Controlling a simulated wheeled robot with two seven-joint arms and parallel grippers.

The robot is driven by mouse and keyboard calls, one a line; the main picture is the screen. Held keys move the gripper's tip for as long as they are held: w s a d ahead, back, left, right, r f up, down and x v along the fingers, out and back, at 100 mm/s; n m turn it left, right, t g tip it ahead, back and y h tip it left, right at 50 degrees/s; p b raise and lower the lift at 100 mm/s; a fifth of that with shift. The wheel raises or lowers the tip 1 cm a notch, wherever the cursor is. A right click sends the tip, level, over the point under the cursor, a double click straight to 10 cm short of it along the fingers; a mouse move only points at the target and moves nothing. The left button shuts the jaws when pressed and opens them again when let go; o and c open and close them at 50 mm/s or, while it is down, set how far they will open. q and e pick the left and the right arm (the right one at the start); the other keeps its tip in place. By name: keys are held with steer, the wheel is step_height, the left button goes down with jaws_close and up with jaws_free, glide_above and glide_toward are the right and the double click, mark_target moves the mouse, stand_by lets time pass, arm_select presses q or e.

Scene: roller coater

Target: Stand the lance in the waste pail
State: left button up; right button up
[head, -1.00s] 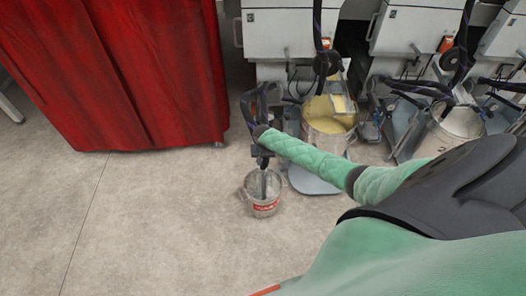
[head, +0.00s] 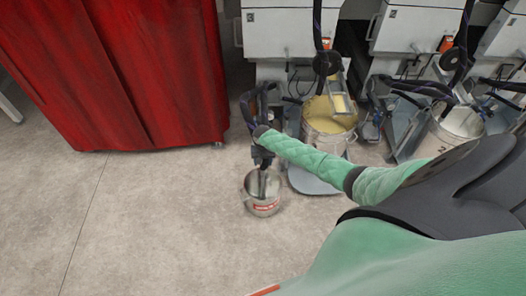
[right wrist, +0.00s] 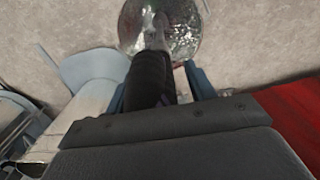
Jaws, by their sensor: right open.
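The waste pail (head: 262,208), a small metal pail with a red and white label, stands upright on the floor left of the larger tubs. The lance (head: 263,184) reaches down into it from my right gripper (head: 262,160). In the right wrist view the lance's dark handle (right wrist: 150,82) lies between my two blue-grey fingers, which are open around it. Its pale metal end points into the pail (right wrist: 178,38). The lance's lower tip is unclear, and I cannot tell whether it touches the bottom or rim. My left gripper is out of view.
A large tub of yellow material (head: 326,122) stands on a grey base plate (head: 312,182) right of the pail. White machines (head: 282,36) with hanging hoses line the back. A red curtained enclosure (head: 110,80) is at upper left. The floor left of the pail is clear.

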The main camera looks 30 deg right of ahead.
steer(key=shift+r, duration=0.25)
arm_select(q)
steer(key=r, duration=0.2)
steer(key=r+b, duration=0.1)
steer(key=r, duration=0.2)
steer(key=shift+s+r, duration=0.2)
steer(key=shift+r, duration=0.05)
arm_select(e)
step_height(320, 180, up, 7)
steer(key=shift+r, duration=0.15)
